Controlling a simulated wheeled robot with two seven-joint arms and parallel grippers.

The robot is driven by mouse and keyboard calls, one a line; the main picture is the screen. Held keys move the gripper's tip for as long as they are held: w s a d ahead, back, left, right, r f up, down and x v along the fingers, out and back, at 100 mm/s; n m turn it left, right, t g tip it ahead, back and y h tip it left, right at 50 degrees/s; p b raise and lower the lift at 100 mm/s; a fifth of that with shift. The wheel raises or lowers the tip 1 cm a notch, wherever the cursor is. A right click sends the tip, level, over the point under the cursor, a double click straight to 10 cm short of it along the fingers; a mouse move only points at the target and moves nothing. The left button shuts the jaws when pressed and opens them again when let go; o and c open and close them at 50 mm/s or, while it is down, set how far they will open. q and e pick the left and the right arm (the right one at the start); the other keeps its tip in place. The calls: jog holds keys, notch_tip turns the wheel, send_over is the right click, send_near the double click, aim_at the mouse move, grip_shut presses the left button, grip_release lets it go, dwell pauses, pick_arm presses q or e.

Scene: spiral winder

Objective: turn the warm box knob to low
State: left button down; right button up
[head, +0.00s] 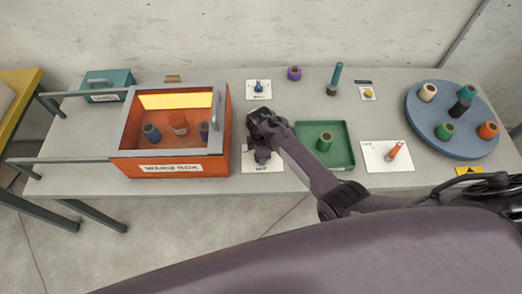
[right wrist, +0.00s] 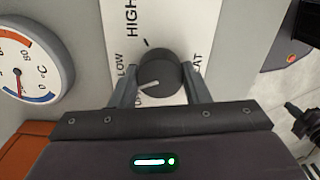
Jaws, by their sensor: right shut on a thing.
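The dark round knob (right wrist: 160,72) sits on a white label plate in the right wrist view, with the words HIGH and LOW and part of HEAT readable. Its white pointer line points to the lower left, near LOW and a partly hidden label starting with O. My right gripper (right wrist: 160,90) is shut on the knob, one finger on each side. In the head view my right gripper (head: 260,135) is over the white plate (head: 275,166), right of the orange warm box (head: 175,168). My left gripper is not in view.
A dial gauge (right wrist: 28,68) is beside the plate in the right wrist view. A green tray (head: 345,158) with a green spool is right of my gripper. A blue turntable (head: 420,115) with several spools stands at the right. Small cards lie behind.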

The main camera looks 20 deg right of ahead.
jog(key=shift+m+p, duration=0.55)
jog(key=shift+m, duration=1.65)
jog(key=o, duration=1)
jog(key=shift+r, duration=3.85)
